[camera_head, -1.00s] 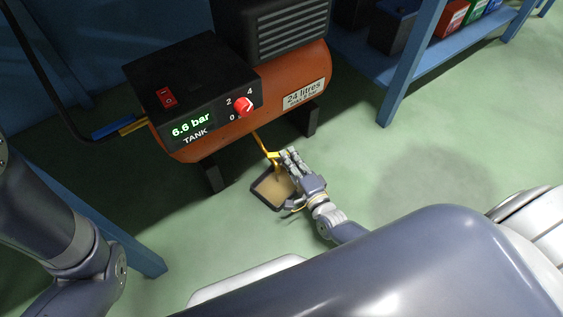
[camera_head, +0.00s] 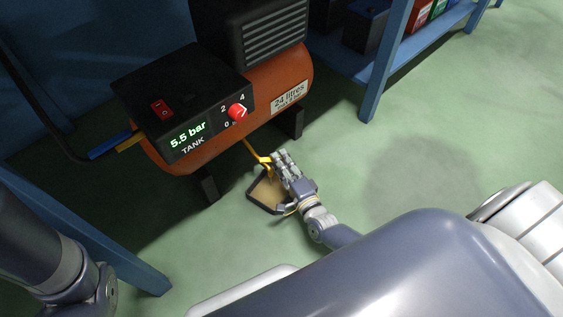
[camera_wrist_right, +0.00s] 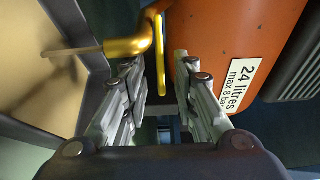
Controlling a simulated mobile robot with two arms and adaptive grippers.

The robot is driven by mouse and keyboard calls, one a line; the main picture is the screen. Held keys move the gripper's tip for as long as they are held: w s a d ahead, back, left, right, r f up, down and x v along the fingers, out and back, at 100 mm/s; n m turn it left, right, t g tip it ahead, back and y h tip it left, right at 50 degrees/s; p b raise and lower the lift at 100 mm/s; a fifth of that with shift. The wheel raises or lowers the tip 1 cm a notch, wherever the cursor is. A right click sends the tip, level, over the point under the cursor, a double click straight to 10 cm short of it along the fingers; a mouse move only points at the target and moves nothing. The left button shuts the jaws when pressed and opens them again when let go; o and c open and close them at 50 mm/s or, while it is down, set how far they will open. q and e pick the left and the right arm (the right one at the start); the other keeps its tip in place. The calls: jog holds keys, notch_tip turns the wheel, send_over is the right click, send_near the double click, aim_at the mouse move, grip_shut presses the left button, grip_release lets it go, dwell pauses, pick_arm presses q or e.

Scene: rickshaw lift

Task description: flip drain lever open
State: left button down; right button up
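The compressor's orange tank (camera_head: 270,95) stands on the floor, and its display (camera_head: 188,135) reads 5.5 bar. A yellow drain lever (camera_wrist_right: 162,55) and brass drain fitting (camera_wrist_right: 130,46) show below the tank in the right wrist view. A thin tan streak (camera_wrist_right: 72,51) runs from the fitting towards the tray. My right gripper (camera_head: 276,162) is low beside the drain. In the wrist view its fingers (camera_wrist_right: 158,80) are apart, with the lever between or just beyond the tips; contact is unclear. My left gripper is out of view; only its arm shows.
A dark-rimmed tray (camera_head: 264,207) lies on the floor under the drain. A red knob (camera_head: 237,112) and red switch (camera_head: 161,108) are on the control box. Blue shelving (camera_head: 385,60) stands at the back right. Open green floor lies to the right.

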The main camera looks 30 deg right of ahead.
jog(key=s, duration=1.2)
jog(key=shift+d, duration=0.2)
jog(key=shift+o, duration=0.5)
